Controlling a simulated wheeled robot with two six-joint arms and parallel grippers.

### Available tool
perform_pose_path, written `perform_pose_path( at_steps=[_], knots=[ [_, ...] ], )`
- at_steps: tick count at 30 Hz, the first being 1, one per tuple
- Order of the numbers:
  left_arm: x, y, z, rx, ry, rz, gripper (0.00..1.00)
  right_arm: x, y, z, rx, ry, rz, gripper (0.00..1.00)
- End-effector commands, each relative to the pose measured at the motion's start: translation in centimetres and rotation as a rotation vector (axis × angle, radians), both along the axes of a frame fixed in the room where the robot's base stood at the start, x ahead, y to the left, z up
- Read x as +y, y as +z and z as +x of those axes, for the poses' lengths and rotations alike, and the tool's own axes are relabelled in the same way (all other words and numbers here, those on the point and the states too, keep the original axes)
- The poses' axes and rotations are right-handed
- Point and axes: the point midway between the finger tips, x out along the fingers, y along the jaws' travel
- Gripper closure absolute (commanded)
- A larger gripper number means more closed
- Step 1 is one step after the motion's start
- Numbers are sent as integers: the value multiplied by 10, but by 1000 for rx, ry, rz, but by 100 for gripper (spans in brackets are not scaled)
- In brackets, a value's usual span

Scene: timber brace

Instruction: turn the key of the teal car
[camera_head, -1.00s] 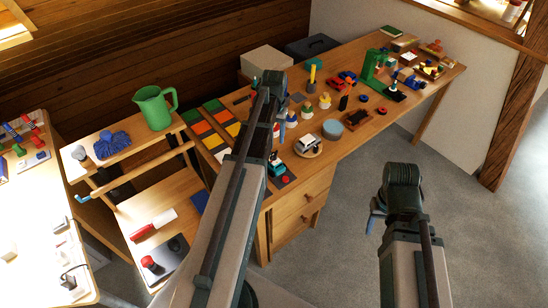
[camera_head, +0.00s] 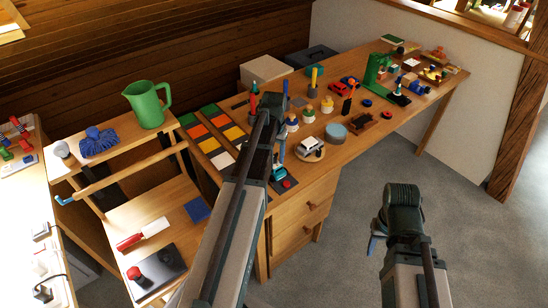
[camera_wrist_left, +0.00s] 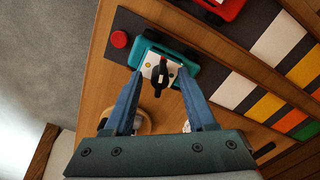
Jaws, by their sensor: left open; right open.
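The teal car (camera_wrist_left: 165,58) lies on a dark plate in the left wrist view, with a white panel on its top. A black key (camera_wrist_left: 160,76) stands on that panel. In the head view the teal car (camera_head: 280,172) is at the table's near edge, partly hidden by my left arm. My left gripper (camera_wrist_left: 159,73) is open, its two blue fingers on either side of the key with gaps to it. Whether the fingertips touch the car cannot be told. My right gripper (camera_head: 375,243) hangs over the floor at lower right, away from the table, mostly hidden behind its wrist.
A red button (camera_wrist_left: 119,39) is beside the teal car, and a red car (camera_wrist_left: 222,8) lies near it. A white toy car (camera_head: 311,147) on a round wooden base stands close by. Coloured tiles (camera_head: 207,131) lie left of my arm. The floor at right is clear.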

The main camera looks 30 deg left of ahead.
Motion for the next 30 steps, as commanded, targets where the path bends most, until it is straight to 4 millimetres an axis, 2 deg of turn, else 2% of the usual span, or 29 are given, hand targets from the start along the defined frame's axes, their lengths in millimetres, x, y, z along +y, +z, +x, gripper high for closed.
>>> perform_pose_path(
  at_steps=[2, 11, 23, 30],
  knots=[
    [0, 0, 0, 0, 0, 0, 45, 0, 0, 0, 0, 0, 0, 50],
    [0, 0, 0, 0, 0, 0, 99, 0, 0, 0, 0, 0, 0, 50],
    [0, 0, 0, 0, -26, 0, 100, 0, 0, 0, 0, 0, 0, 50],
    [0, 0, 0, 0, -159, 0, 100, 0, 0, 0, 0, 0, 0, 50]
  ],
)
